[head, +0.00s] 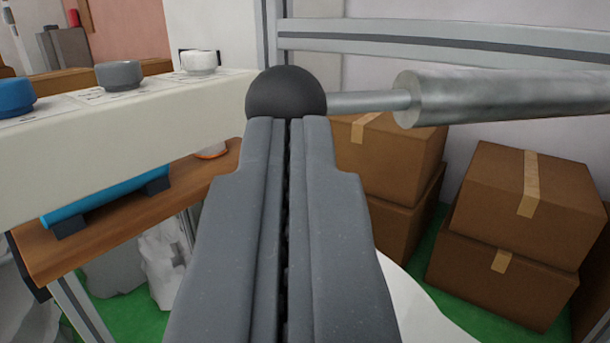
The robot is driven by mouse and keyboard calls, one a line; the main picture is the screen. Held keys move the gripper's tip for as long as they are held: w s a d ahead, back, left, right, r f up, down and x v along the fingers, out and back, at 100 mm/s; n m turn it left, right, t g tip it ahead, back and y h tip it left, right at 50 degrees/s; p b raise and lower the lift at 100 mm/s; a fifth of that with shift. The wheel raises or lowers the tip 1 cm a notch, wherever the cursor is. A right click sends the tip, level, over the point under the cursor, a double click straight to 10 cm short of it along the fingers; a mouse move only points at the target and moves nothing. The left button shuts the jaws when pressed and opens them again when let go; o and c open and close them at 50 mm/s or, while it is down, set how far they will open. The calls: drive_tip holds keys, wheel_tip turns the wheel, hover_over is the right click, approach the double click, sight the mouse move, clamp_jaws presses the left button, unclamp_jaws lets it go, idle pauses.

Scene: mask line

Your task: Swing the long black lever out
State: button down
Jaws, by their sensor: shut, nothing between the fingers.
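A black ball knob (286,92) sits at the upper middle of the head view, on the end of a thin metal rod (370,101). The rod runs right into a thicker silver-grey cylinder (500,97), roughly level. I see no long black lever apart from this black knob and its rod. My gripper (288,122) is shut and empty, pointing away from the camera. Its tips lie right below the knob in the picture and overlap its lower edge. I cannot tell whether they touch it.
A pale panel (110,135) with a blue knob (15,97), a grey knob (119,75) and a white knob (200,62) is on the left. Below it is a wooden bench (110,222) with a blue roll (105,198). Cardboard boxes (520,205) stand at right on green floor.

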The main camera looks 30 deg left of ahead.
drive_tip(key=shift+w+a, duration=1.4)
drive_tip(key=shift+a, duration=0.3)
drive_tip(key=shift+s+d, duration=0.1)
drive_tip(key=s+a+b+v, duration=0.1)
drive_tip(key=a+b+v, duration=0.1)
drive_tip(key=v, duration=1.1)
drive_tip(key=shift+s+d+f+b, duration=0.2)
drive_tip(key=shift+s+b, duration=0.15)
drive_tip(key=shift+s, duration=0.05)
drive_tip(key=shift+r, duration=0.1)
